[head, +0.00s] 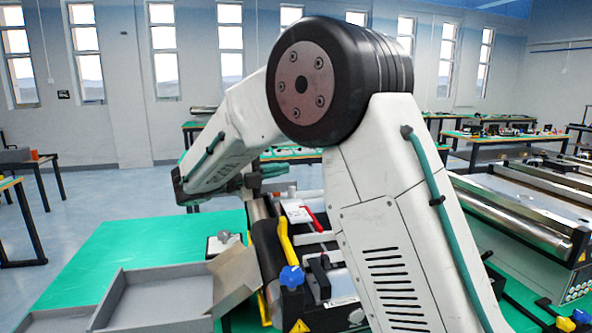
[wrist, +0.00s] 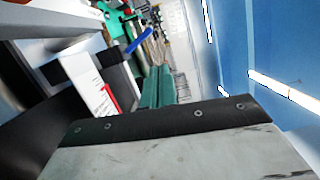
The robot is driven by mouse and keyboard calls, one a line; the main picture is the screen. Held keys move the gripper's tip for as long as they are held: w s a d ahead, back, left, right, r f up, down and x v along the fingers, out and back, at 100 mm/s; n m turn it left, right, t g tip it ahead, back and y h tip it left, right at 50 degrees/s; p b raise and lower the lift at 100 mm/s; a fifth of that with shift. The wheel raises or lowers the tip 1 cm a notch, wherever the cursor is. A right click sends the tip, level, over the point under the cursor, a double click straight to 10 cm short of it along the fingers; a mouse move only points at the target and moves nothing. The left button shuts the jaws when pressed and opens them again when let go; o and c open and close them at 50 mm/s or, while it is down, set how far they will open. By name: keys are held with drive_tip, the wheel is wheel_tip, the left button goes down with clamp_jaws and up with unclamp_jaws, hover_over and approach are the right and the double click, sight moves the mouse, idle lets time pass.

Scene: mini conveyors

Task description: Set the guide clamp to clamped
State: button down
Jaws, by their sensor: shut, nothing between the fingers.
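A small conveyor (head: 268,258) with a dark belt stands on the green bench, partly hidden behind my arm. On it I see a yellow lever (head: 287,240), a blue knob (head: 291,278) and a red lever (head: 318,219) beside a white panel. I cannot tell which of these parts is the guide clamp, or its setting. My gripper (head: 276,171) is above the conveyor's far end, apart from these levers. Its teal fingers show in the wrist view (wrist: 158,85), shut and empty. A blue handle (wrist: 139,41) and a red-marked white part (wrist: 104,97) also show there.
The green bench top (head: 125,248) is clear at the back left. A larger roller conveyor (head: 515,215) stands to the right.

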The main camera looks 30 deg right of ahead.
drive_tip(key=a, duration=0.3)
drive_tip(key=shift+a+r, duration=0.15)
drive_tip(key=shift+a, duration=0.15)
drive_tip(key=s+d+m+y, duration=0.2)
drive_tip(key=s+m+y, duration=0.1)
drive_tip(key=s+m, duration=0.2)
drive_tip(key=s+d+f+m+g+y, duration=0.1)
drive_tip(key=s+d+m+y, duration=0.2)
drive_tip(key=s+m, duration=0.3)
drive_tip(key=s+d+f+m+g+y, duration=0.1)
drive_tip(key=s+m, duration=0.4)
drive_tip(key=s, duration=0.5)
drive_tip(key=shift+s+d+f+y, duration=0.15)
drive_tip(key=shift+s+d+y, duration=0.2)
drive_tip(key=shift+d+y, duration=0.55)
drive_tip(key=s+a+f+m+t+y, duration=0.1)
drive_tip(key=s+a+f+m+y, duration=0.3)
drive_tip(key=s+m, duration=0.4)
drive_tip(key=s+a+f+m+t+y, duration=0.2)
drive_tip(key=s+a+f+m+y, duration=0.2)
drive_tip(key=s+m, duration=0.4)
drive_tip(key=m+y, duration=0.1)
drive_tip(key=m, duration=0.2)
drive_tip(key=shift+s+d, duration=0.1)
